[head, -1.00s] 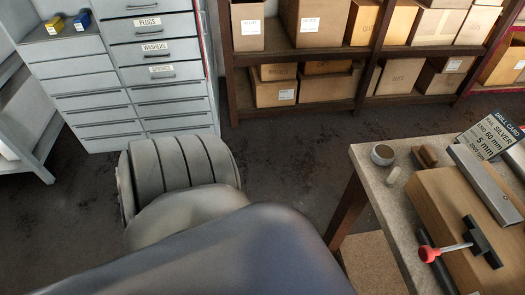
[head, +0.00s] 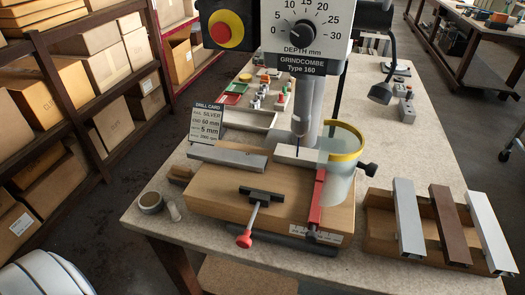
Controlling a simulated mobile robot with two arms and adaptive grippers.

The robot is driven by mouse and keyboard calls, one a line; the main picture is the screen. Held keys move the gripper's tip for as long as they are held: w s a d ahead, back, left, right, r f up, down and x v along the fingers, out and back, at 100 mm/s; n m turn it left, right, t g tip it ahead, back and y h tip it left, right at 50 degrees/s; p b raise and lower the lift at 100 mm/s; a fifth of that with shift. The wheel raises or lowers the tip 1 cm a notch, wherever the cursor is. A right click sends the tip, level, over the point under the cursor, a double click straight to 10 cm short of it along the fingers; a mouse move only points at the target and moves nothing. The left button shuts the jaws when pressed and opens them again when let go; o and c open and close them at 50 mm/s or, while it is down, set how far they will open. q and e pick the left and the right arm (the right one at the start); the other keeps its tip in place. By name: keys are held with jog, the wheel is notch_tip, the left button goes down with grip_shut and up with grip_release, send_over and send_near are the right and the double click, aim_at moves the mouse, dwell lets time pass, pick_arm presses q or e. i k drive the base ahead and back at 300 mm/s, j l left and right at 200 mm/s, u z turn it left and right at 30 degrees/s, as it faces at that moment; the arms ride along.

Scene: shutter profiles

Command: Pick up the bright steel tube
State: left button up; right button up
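Three long profiles lie side by side across a wooden rack (head: 380,240) at the right of the bench. The left one (head: 408,215) is silver-grey, the middle one (head: 450,225) is brown, and the right one (head: 488,232) is pale silver-white. I cannot tell for sure which is the bright steel tube. A grey metal bar (head: 228,157) lies on the wooden drilling block, and a short pale metal piece (head: 298,157) lies under the drill. Neither of my grippers is in view.
The drill press (head: 300,66) stands over a wooden block (head: 215,196) with a red-knobbed clamp (head: 244,240) and a red stop (head: 317,200). A drill card (head: 207,125) reads SILVER, 60 mm, 5 mm. A lamp (head: 382,92) stands behind.

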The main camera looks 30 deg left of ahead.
aim_at(254, 162)
jog(key=j+z, duration=0.1)
jog(key=j, duration=0.3)
jog(key=k+j+z, duration=0.15)
jog(key=j, duration=0.25)
jog(key=j+z, duration=0.1)
jog(key=j, duration=0.3)
jog(key=k+j+z, duration=0.15)
jog(key=j, duration=0.2)
jog(key=k+j+z, duration=0.1)
jog(key=j, duration=0.25)
jog(key=k+j+z, duration=0.15)
jog(key=j, duration=0.2)
